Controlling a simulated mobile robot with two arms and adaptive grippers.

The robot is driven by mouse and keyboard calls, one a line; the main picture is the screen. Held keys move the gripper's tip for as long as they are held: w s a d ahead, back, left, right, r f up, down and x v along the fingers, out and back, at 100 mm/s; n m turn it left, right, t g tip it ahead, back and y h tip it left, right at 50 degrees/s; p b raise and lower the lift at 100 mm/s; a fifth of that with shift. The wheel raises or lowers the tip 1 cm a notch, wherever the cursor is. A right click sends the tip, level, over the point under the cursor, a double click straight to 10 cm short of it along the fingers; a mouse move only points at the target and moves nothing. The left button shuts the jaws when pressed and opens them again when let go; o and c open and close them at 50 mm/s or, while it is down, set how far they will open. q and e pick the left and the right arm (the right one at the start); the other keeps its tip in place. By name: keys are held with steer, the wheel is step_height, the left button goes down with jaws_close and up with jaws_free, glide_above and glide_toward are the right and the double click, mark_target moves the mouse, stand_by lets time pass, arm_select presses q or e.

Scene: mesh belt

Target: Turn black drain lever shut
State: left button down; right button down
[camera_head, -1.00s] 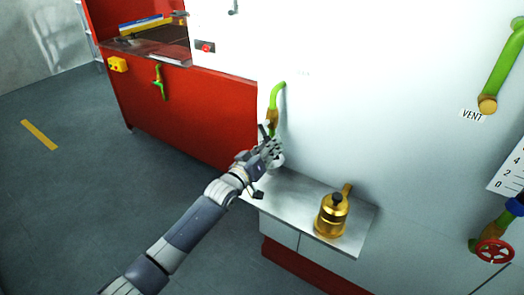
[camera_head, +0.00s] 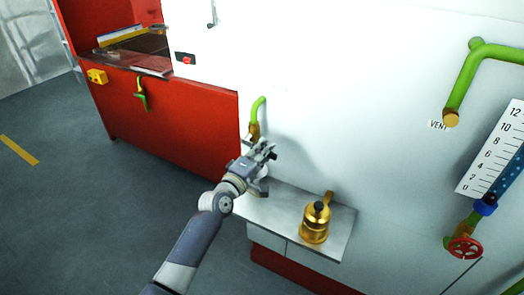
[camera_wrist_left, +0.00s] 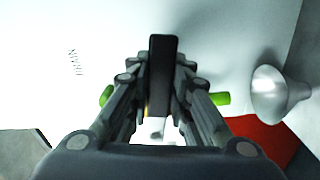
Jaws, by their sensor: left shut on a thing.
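The black drain lever (camera_wrist_left: 163,75) stands between the fingers of my left gripper (camera_wrist_left: 160,85) in the left wrist view, and the fingers are closed on it. In the head view my left gripper (camera_head: 266,152) is just below and right of the brass drain valve (camera_head: 254,131), under a green pipe (camera_head: 258,108) on the white wall. The gripper hides the lever there, so its exact angle is hard to tell. Green pipe ends (camera_wrist_left: 222,98) show behind the fingers in the wrist view. My right gripper is in neither view.
A metal funnel (camera_wrist_left: 278,92) is close beside the gripper in the wrist view. Below is a metal shelf (camera_head: 280,207) with a brass can (camera_head: 315,224). A red cabinet (camera_head: 180,120) stands left; a red handwheel (camera_head: 464,248) is at right. Floor at left is clear.

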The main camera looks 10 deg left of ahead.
arm_select(q)
steer(key=shift+r+n, duration=0.3)
steer(key=shift+n, duration=0.1)
steer(key=shift+r+n+p, duration=0.1)
steer(key=shift+n+p, duration=0.2)
steer(key=c, duration=1.4)
jaws_free()
steer(key=shift+c, duration=0.2)
steer(key=shift+s, duration=0.1)
steer(key=v, duration=1.2)
steer(key=shift+r, duration=0.1)
